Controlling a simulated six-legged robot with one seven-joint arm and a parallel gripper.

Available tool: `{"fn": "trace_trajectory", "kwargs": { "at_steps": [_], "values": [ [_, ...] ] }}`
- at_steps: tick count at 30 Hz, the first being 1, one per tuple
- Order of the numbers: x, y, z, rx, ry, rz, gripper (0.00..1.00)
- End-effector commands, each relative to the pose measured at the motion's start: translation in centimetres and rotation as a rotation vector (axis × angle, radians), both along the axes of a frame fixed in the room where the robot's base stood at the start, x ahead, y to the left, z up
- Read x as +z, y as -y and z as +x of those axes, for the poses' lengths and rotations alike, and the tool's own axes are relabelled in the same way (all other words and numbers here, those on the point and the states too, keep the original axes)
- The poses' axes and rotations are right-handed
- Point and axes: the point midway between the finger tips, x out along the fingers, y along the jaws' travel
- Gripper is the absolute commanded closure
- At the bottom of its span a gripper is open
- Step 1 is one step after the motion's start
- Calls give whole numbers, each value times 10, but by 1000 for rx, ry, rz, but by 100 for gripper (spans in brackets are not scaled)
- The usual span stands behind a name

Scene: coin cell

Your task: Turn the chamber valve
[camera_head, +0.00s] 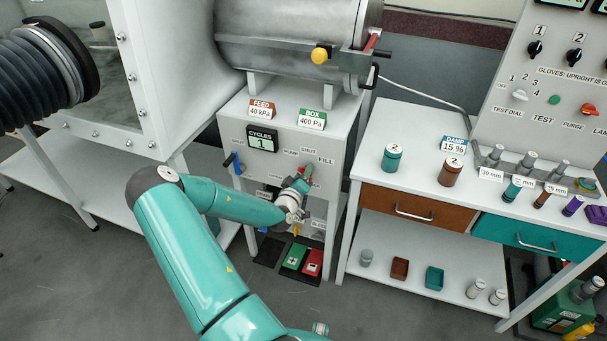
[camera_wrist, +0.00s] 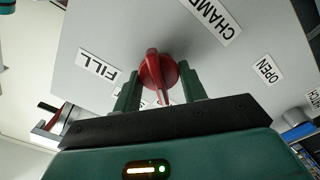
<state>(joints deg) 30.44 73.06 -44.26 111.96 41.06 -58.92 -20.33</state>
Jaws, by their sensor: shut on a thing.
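The red chamber valve handle (camera_wrist: 152,70) is on the white panel in the wrist view, a round hub with a raised bar. The red handle also shows in the head view (camera_head: 307,171), below the SHUT and FILL labels. My gripper (camera_wrist: 159,84) has one finger on each side of the bar and is shut on it. The FILL label (camera_wrist: 100,65) lies left of the handle, the OPEN label (camera_wrist: 266,70) right. In the head view my gripper (camera_head: 302,183) partly hides the handle's lower end and the panel below.
A blue-handled valve (camera_head: 231,161) is on the panel's left, near the CYCLES display (camera_head: 262,140). A white bench (camera_head: 420,150) with canisters stands right. The steel chamber (camera_head: 290,40) is above the panel.

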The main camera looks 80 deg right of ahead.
Motion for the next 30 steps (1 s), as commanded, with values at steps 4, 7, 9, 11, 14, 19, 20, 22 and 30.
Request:
{"fn": "trace_trajectory", "kwargs": {
  "at_steps": [4, 7, 9, 11, 14, 19, 20, 22, 30],
  "values": [
    [0, 0, 0, 0, -16, 1, 81],
    [0, 0, 0, 0, -18, 2, 81],
    [0, 0, 0, 0, -18, 2, 81],
    [0, 0, 0, 0, -18, 2, 81],
    [0, 0, 0, 0, -18, 2, 81],
    [0, 0, 0, -1, -17, 2, 37],
    [0, 0, 0, -1, -17, 2, 37],
    [0, 0, 0, -1, -17, 2, 37],
    [-1, -9, 1, 0, -17, 3, 37]
  ]
}}
